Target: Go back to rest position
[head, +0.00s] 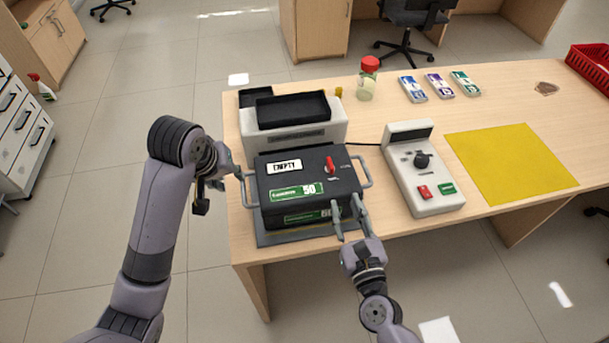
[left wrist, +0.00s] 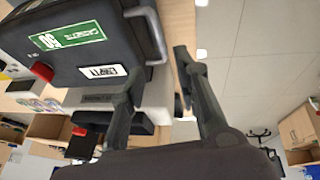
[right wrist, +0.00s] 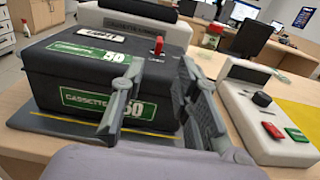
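The black cassette (head: 305,180) has an "EMPTY" label, a green "50" sticker and a red knob. It sits on a dark grey base plate (head: 297,234) at the counter's front left. It also fills much of the left wrist view (left wrist: 85,35) and right wrist view (right wrist: 100,75). A grey handle is on each side. My left gripper (head: 222,172) is open beside the left handle (head: 245,189). My right gripper (head: 346,204) is open at the front right corner, close to the right handle (head: 365,172). Contact with the handles is unclear.
A white machine with a black tray (head: 293,110) stands behind the cassette. A control box (head: 421,170) stands to its right. Farther away are a red-capped bottle (head: 367,80), several banknote bundles (head: 440,85), a yellow mat (head: 510,162) and a red basket (head: 592,66). Floor is open left of the counter.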

